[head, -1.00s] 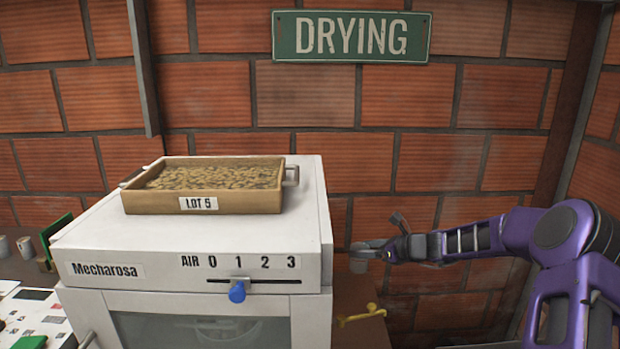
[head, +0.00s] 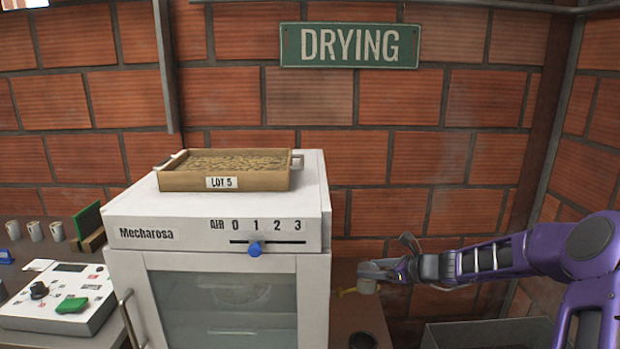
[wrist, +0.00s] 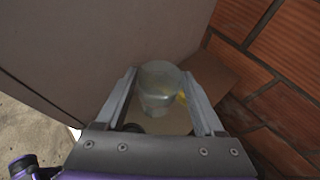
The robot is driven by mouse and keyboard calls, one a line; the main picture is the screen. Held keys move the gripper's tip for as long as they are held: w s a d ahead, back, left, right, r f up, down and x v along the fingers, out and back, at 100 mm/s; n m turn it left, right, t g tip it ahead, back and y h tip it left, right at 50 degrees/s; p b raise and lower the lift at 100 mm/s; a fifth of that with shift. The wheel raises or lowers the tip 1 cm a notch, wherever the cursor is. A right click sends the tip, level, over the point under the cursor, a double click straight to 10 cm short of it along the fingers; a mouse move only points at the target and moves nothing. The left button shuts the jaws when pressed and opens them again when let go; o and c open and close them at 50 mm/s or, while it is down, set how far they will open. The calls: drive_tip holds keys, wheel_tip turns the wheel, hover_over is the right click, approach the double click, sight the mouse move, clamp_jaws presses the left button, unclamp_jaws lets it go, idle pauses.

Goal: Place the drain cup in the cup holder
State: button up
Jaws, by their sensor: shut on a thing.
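My gripper (head: 372,270) reaches in from the right, beside the white dryer's right side. It is shut on the drain cup (wrist: 160,84), a pale, see-through cup seen between the fingers in the wrist view. In the head view the cup (head: 367,287) shows small under the fingers, apparently upright and in the air. A yellow part (head: 345,291) shows just left of and behind the cup. A dark round piece (head: 362,341) shows below it at the bottom edge; I cannot tell if either belongs to the cup holder.
The white dryer (head: 215,235) stands left of my gripper, with a wooden tray (head: 225,181) on top. A brown surface (head: 345,315) lies below. A grey bin (head: 490,333) is at lower right. A brick wall stands behind. A control panel (head: 60,295) is far left.

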drive_tip(key=s+a+f+n, duration=0.1)
drive_tip(key=s, duration=0.8)
drive_tip(key=s+a+f+g+y, duration=0.1)
drive_tip(key=s, duration=0.7)
drive_tip(key=shift+s+a+f+n, duration=0.3)
drive_tip(key=shift+s+n, duration=0.1)
